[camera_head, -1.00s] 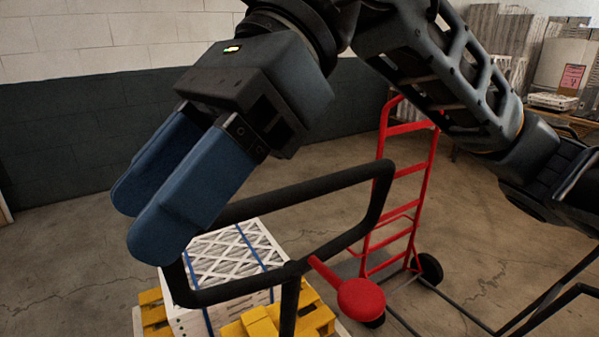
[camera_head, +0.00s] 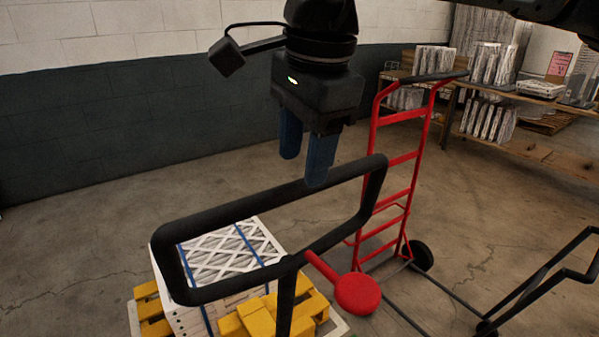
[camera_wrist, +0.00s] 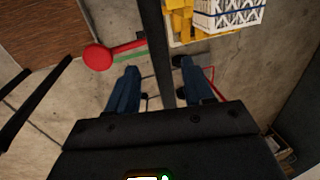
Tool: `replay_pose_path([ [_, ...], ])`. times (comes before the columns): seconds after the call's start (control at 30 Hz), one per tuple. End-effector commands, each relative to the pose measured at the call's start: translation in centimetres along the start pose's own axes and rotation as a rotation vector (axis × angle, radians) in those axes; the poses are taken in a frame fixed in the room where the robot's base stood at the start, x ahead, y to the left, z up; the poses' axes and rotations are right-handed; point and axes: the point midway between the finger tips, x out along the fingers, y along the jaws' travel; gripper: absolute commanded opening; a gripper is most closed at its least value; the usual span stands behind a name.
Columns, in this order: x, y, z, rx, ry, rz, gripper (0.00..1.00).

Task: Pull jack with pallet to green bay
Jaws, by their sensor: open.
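The jack's black loop handle (camera_head: 225,209) stands upright in front of me, with a red round-ended lever (camera_head: 357,293) on its stem. Behind it, the yellow pallet (camera_head: 250,318) carries a strapped stack of white boxed filters (camera_head: 235,252). My gripper (camera_head: 304,170) points down, open and empty, at the right part of the handle's top bar. In the wrist view the black bar (camera_wrist: 157,50) runs between my two blue fingers (camera_wrist: 153,75); contact cannot be told. A green floor strip (camera_wrist: 130,57) shows beside the lever; the full bay is not visible.
A red hand truck (camera_head: 395,190) stands right behind the handle. A black-framed cart (camera_head: 535,290) is at the lower right. Shelves with filters (camera_head: 545,150) line the back right. The floor at left (camera_head: 70,250) is clear.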

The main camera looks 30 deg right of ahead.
Motion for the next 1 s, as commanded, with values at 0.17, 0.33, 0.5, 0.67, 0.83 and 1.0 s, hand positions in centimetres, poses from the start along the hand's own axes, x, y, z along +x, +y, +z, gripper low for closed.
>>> replay_pose_path([
  [0.17,2.5,0.0,0.1,0.0,-0.003,0.002,0.52],
  [0.33,3.9,0.0,0.1,0.0,-0.003,0.0,0.52],
  [0.5,4.2,0.0,0.1,0.0,-0.002,0.0,0.52],
  [0.67,4.2,0.0,0.1,0.0,-0.002,0.0,0.5],
  [0.83,4.2,0.0,0.1,0.0,-0.002,0.0,0.34],
  [1.0,4.2,0.0,0.1,0.0,-0.002,0.0,0.17],
])
